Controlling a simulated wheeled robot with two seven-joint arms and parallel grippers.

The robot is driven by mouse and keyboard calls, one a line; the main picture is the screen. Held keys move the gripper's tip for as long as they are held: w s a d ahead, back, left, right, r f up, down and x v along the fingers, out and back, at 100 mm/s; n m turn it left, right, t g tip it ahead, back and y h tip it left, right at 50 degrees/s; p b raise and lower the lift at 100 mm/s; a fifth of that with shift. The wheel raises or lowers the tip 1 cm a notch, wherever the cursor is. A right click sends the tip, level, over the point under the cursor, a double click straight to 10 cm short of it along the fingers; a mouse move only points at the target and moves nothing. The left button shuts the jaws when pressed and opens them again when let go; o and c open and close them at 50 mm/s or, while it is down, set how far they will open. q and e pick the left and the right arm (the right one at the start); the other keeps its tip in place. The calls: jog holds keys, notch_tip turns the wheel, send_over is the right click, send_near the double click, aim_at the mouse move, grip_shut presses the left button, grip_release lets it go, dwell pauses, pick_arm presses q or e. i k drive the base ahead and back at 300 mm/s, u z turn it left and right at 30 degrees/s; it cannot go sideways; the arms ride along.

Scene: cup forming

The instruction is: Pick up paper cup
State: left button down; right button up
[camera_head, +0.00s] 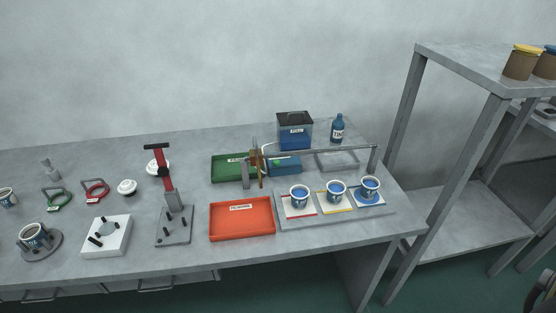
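Three paper cups with blue and white sides stand upright in a row on a grey tray (385,214) at the right of the table: a left cup (299,200), a middle cup (336,193) and a right cup (370,189). Another paper cup (33,236) sits on a round grey base at the left front. One more cup (7,200) stands at the left edge, partly cut off. Neither gripper is clearly in view, and no cup is seen held.
An orange-red tray (241,220) and a green tray (228,169) lie mid-table. A red-handled press (170,195) and a white block (106,236) stand left of them. A metal bar (320,152) spans behind the cups. A shelf unit (480,68) stands at the right.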

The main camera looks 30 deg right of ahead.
aim_at(369, 189)
jog(key=z, duration=0.65)
jog(key=k, duration=0.15)
jog(key=z, duration=0.95)
